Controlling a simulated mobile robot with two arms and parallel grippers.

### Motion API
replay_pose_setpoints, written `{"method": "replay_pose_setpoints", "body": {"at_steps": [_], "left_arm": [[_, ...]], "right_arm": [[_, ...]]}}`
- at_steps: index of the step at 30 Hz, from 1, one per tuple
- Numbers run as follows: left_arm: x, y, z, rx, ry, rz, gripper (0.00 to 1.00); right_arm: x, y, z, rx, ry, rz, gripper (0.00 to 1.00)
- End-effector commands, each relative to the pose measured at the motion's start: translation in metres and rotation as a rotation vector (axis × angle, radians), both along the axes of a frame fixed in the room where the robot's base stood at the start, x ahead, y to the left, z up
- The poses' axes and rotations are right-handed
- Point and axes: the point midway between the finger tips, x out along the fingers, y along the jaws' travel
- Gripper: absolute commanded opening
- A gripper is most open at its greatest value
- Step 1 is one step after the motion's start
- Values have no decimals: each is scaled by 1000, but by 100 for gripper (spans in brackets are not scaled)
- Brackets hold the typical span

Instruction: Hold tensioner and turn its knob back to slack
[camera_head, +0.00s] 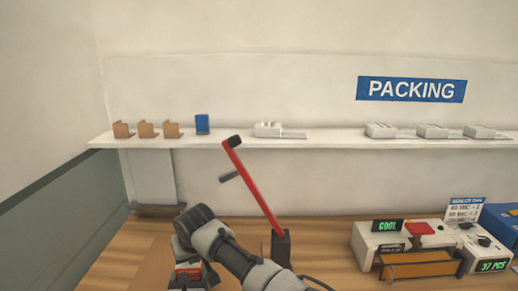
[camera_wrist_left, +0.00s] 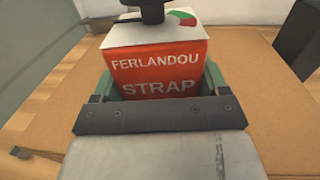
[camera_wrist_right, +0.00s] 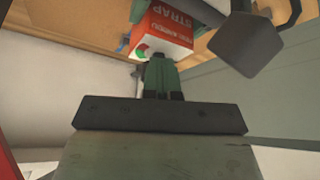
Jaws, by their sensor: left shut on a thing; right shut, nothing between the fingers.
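The tensioner (camera_wrist_left: 155,72) is a red box lettered FERLANDOU STRAP, with a white top, a red and green dial (camera_wrist_left: 183,18) and a black knob (camera_wrist_left: 150,10). My left gripper (camera_wrist_left: 152,85) is shut on it, a green finger on each side. In the head view the tensioner (camera_head: 187,272) shows only as a small red patch beneath an arm. In the right wrist view the tensioner (camera_wrist_right: 168,33) appears beyond my right gripper (camera_wrist_right: 159,62), which is shut and empty with its tips close to the dial end. The knob is hidden there, so contact cannot be told.
A red lever (camera_head: 252,185) rises from a dark block (camera_head: 281,247) beside my arm. A wall shelf (camera_head: 350,143) carries small brown, blue and white items. A sealer machine (camera_head: 405,245) stands at the right on the wooden table (camera_head: 325,235). A dark square piece (camera_wrist_right: 248,43) shows near the tensioner.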

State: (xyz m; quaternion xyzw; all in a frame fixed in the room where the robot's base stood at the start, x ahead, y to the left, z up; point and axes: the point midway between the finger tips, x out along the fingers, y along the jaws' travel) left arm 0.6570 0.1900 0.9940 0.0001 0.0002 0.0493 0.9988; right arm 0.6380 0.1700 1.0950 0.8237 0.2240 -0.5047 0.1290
Motion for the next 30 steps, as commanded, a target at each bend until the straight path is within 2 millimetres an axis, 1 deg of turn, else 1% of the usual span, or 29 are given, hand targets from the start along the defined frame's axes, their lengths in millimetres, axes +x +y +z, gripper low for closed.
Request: {"method": "replay_pose_setpoints", "body": {"at_steps": [1, 11, 19, 23, 30], "left_arm": [[0, -1, 1, 1, -3, -1, 24], [0, -1, 1, 0, -3, -1, 24], [0, 0, 1, -1, -2, 0, 24], [0, 0, 1, -1, -2, 0, 24], [0, 0, 1, -1, -2, 0, 24]], "right_arm": [[1, -4, -4, -6, 4, -7, 0], [1, -5, -5, -7, 5, -8, 0], [-6, -8, -4, -7, 5, -7, 0], [-6, -6, 6, -4, 3, -5, 0], [-5, -5, 36, -2, 1, -4, 0]]}}
